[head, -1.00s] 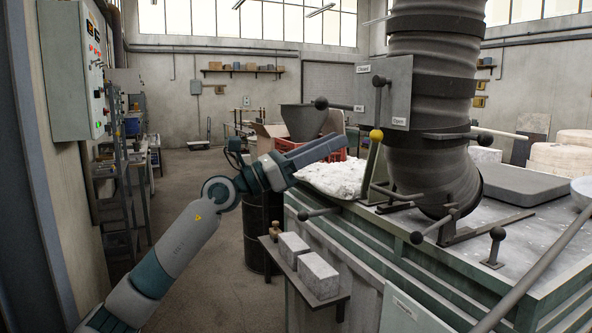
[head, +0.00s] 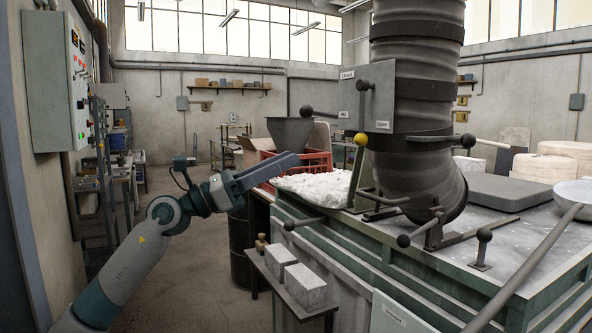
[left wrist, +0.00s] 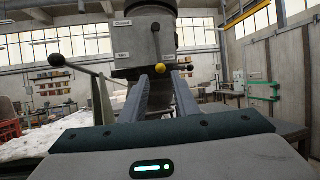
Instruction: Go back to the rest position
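My left arm reaches in from the left in the head view, and its gripper (head: 290,163) hangs in the air left of the lever with the yellow knob (head: 360,139). In the left wrist view its two fingers (left wrist: 161,72) stand apart with nothing between them. The yellow knob also shows there (left wrist: 188,69), beyond the fingers and not touched. The lever stands beside the ribbed duct (head: 415,100) and its grey sign box. A ladle, with a pale bowl (head: 576,190) and long handle (head: 525,268), lies across the right side. My right gripper does not show.
A green-sided furnace (head: 350,262) fills the right, with several black-knobbed rods jutting out. A dark drum (head: 240,245) and red crate (head: 318,163) stand behind my gripper. A control cabinet (head: 55,85) is at left; the floor between is open.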

